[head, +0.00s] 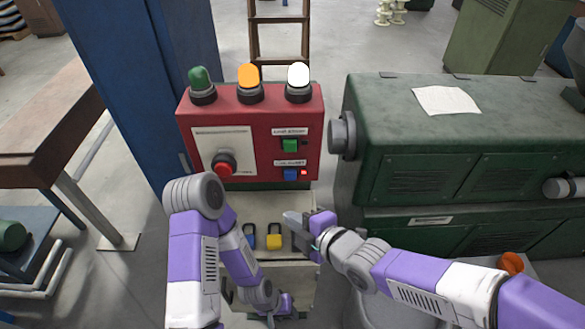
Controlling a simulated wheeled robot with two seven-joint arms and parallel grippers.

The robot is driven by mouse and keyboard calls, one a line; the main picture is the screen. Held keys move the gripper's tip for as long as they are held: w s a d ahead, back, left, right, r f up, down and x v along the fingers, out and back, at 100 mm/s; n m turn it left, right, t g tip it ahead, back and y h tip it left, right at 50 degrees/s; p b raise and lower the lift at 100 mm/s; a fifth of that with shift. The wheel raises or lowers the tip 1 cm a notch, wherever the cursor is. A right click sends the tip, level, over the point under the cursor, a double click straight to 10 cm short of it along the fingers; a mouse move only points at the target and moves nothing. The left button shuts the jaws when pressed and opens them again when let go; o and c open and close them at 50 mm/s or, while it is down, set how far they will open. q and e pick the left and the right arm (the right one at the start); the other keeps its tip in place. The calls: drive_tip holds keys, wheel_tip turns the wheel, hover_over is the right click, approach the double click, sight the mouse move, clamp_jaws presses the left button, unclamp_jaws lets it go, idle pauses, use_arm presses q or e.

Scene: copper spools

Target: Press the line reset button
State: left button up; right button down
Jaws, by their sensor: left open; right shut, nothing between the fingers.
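A red control box (250,118) stands upright ahead of me. Each has a small white label above; the print is too small to read surely.
Green, orange and white lamps (249,82) top the box; the orange and white look lit. Below, a pale panel (265,208) holds a blue padlock (250,238) and a yellow padlock (274,241). A green machine (440,130) stands close right, a blue cabinet (140,70) left.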

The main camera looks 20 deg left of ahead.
sight(290, 175)
drive_tip(key=shift+s, duration=0.1)
drive_tip(key=w+a+p, duration=0.2)
drive_tip(key=w, duration=0.6)
drive_tip(key=shift+w+a, duration=0.2)
drive_tip(key=shift+w, duration=0.1)
idle(2.0)
drive_tip(key=shift+w+a, duration=0.1)
drive_tip(key=shift+w, duration=0.3)
